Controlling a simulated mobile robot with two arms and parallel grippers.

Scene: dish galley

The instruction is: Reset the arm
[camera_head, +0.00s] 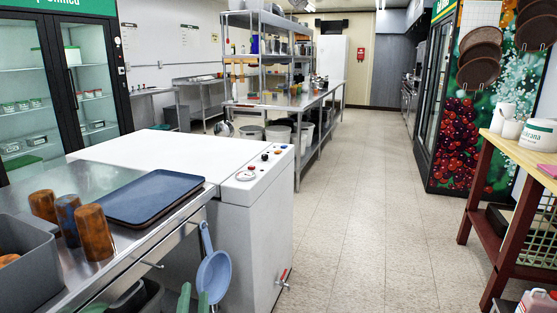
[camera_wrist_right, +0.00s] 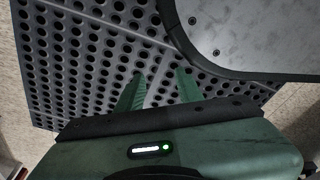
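The green fingertips of my left gripper (camera_head: 194,301) show at the bottom edge of the head view, in front of the steel counter and left of a hanging blue strainer (camera_head: 213,276). The fingers stand apart with nothing seen between them; the rest of this gripper is out of the picture. My right gripper (camera_wrist_right: 160,86) shows in the right wrist view with its two green fingers apart and empty. It points down over a black perforated floor mat (camera_wrist_right: 85,60). A grey plate with a dark rim (camera_wrist_right: 260,30), possibly my base, lies at the upper right.
The steel counter (camera_head: 135,258) holds several brown and dark tumblers (camera_head: 95,232), blue-grey trays (camera_head: 152,197) and a grey bin (camera_head: 28,265). A white machine (camera_head: 250,220) stands behind it. A wood-topped table (camera_head: 520,160) is at right. The tiled aisle (camera_head: 365,200) is clear.

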